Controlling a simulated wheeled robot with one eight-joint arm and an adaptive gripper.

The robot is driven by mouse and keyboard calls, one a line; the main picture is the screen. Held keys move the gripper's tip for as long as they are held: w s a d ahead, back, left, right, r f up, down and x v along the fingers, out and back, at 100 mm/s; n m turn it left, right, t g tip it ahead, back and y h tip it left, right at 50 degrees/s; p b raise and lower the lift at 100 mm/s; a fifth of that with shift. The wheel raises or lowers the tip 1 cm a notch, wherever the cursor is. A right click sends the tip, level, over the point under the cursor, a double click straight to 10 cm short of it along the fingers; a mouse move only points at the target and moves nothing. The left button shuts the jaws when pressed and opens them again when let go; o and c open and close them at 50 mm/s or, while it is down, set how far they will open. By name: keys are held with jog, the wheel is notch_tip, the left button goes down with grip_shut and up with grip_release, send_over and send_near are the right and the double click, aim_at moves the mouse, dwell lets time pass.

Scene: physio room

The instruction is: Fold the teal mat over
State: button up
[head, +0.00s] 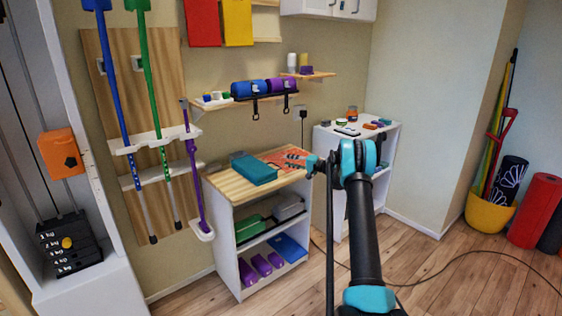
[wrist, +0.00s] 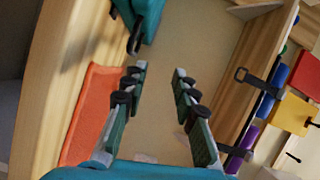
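The teal mat (head: 254,169) lies on the wooden top of a low white cabinet in the head view, looking like a thick slab. In the wrist view a teal thing, likely the mat (wrist: 150,22), shows at the top edge, ahead of the fingers and partly cut off. My gripper (head: 291,158) reaches in from the right over the cabinet top, to the right of the mat and apart from it. In the wrist view my gripper (wrist: 158,72) has its two fingers spread, with nothing between them.
A flat orange sheet (wrist: 92,112) lies on the wooden top (head: 230,186) beside the mat, close to my gripper. A wall shelf (head: 225,101) with blue and purple rolls is above. A second white cabinet (head: 326,137) holding small items stands behind to the right.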

jog(key=shift+v, duration=1.7)
jog(key=s+a+r+n+g+h, duration=0.1)
jog(key=s+a+r+h, duration=0.1)
jog(key=s, duration=0.8)
jog(key=s+a+r+n+g+h, duration=0.1)
jog(key=s+a+g+h, duration=0.15)
jog(key=s, duration=0.75)
jog(key=s+a+r+n+g+h, duration=0.1)
jog(key=s+a+r+h, duration=0.1)
jog(key=s, duration=0.7)
jog(key=s+d+f+h, duration=0.2)
jog(key=s+f, duration=0.1)
jog(key=s, duration=0.8)
jog(key=s+d+f+n+h, duration=0.1)
jog(key=s+d+f+h, duration=0.2)
jog(key=s, duration=0.9)
jog(key=s+d+f+h, duration=0.2)
jog(key=s+f, duration=0.1)
jog(key=s, duration=0.9)
jog(key=shift+d+n+g+h, duration=0.35)
jog(key=shift+d+n+g, duration=0.05)
jog(key=shift+g, duration=0.05)
